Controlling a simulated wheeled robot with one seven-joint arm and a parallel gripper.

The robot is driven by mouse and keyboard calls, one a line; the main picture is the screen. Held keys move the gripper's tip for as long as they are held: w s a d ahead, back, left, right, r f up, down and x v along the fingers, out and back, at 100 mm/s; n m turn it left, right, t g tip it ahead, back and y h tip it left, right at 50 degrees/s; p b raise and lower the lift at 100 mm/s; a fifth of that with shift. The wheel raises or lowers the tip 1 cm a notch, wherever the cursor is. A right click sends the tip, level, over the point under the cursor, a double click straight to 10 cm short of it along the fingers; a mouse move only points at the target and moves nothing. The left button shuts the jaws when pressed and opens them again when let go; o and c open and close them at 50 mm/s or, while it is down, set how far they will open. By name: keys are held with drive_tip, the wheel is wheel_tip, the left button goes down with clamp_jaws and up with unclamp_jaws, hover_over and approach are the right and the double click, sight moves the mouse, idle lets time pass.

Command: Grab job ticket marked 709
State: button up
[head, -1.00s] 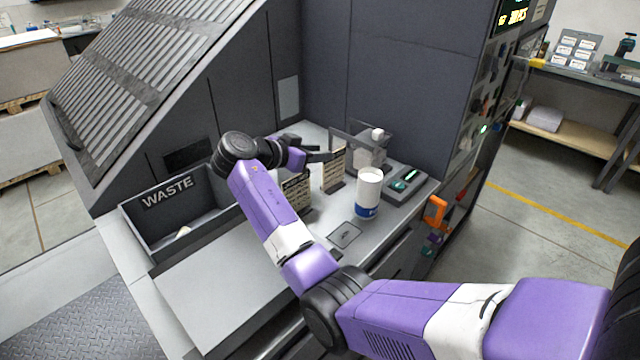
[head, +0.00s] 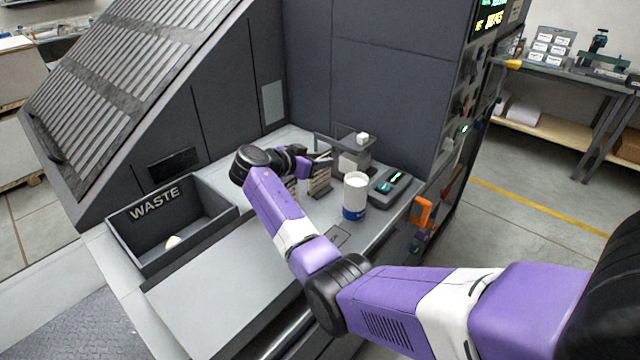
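Two upright cards with printed rows stand on the grey worktop (head: 218,285). The right card (head: 320,180) stands in a small dark base. The left card (head: 292,185) is mostly hidden behind my forearm. The print is too small to read, so I cannot tell which is marked 709. My gripper (head: 322,158) is at the upper part of the right card and overlaps it in the picture. Its fingers are small and dark, and I cannot tell whether they are open, shut or touching the card.
A white and blue canister (head: 355,196) stands right of the cards. A grey WASTE bin (head: 170,250) is at the left. The front worktop is clear.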

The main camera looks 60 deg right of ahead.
clamp_jaws()
idle(1.3)
